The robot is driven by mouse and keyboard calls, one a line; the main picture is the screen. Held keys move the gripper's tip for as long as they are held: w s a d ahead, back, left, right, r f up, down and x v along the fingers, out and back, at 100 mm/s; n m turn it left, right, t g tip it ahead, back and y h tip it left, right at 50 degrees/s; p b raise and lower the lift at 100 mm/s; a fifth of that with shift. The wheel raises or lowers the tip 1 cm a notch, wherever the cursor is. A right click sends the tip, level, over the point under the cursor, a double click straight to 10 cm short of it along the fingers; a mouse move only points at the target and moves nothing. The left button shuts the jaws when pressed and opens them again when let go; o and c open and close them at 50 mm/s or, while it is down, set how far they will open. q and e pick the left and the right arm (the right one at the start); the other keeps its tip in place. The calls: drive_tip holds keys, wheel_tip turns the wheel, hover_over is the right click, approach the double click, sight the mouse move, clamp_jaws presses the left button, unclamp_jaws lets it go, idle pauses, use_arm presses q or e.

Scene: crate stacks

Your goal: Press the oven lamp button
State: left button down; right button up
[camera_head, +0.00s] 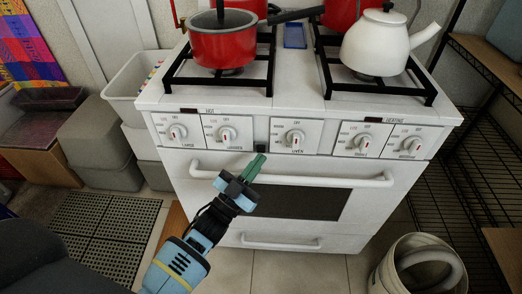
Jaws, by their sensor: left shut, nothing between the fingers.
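The white stove (370,190) stands ahead with its front panel facing me. A small black square button (262,147), which looks like the oven lamp button, sits on the panel between the second and third knobs from the left. My left gripper (257,163) is shut and empty, its green fingers pointing up toward the button. The fingertips overlap the area just below the button; I cannot tell whether they touch the panel. The right gripper is not in view.
The white oven handle (330,181) runs across the door just behind my left gripper. Several knobs, including the middle one (295,137), line the panel. A red pot (222,45) and white kettle (372,45) stand on top. A bucket (380,283) stands at lower right.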

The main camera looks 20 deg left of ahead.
use_arm(q)
drive_tip(key=shift+w, duration=0.1)
idle(0.5)
drive_tip(key=shift+w+a, duration=0.1)
drive_tip(key=shift+w, duration=0.25)
drive_tip(key=shift+w+a+b, duration=0.1)
drive_tip(key=shift+w+b, duration=0.1)
drive_tip(key=shift+b, duration=0.1)
idle(0.4)
drive_tip(key=shift+s, duration=0.15)
drive_tip(key=shift+s+d+p, duration=0.2)
drive_tip(key=shift+s+p, duration=0.1)
drive_tip(key=shift+s, duration=0.2)
